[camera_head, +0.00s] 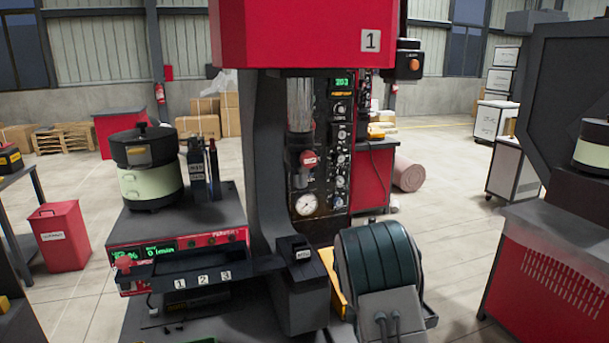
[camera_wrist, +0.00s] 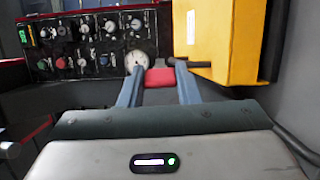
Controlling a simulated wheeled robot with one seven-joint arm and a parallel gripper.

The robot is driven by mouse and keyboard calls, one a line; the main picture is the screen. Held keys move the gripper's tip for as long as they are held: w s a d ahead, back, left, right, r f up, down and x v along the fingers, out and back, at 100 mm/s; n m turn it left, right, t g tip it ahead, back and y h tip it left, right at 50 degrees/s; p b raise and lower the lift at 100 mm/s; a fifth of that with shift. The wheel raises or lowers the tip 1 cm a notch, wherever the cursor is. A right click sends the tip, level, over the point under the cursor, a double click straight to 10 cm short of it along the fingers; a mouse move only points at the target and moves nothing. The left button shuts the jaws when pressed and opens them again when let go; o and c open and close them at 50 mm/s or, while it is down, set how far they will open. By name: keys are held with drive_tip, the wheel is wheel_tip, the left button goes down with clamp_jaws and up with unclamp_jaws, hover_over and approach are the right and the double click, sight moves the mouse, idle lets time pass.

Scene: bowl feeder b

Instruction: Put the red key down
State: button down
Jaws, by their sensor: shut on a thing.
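The red key (camera_wrist: 160,77) shows as a small red block in the wrist view. It sits between the two blue-grey fingers of my gripper (camera_wrist: 158,80), which is shut on it. Only part of the key shows, so its full shape cannot be told. The round gauge (camera_wrist: 140,52) of the control panel appears just beyond the fingertips. In the head view my own wrist, at the lower right of the press column, hides the fingers and the key.
A yellow box (camera_wrist: 222,40) stands close to the right finger. The dark control panel (camera_head: 338,150) is ahead, on the press column (camera_head: 262,170). A dark ledge marked 1, 2, 3 (camera_head: 200,283) lies left of the column. A small black box (camera_head: 302,253) is near its foot.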

drive_tip(key=s+f, duration=0.6)
drive_tip(key=f, duration=0.3)
drive_tip(key=s, duration=0.1)
drive_tip(key=s+r, duration=0.1)
drive_tip(key=s, duration=0.2)
drive_tip(key=shift+s+r, duration=0.25)
drive_tip(key=shift+r, duration=0.1)
drive_tip(key=shift+s, duration=0.1)
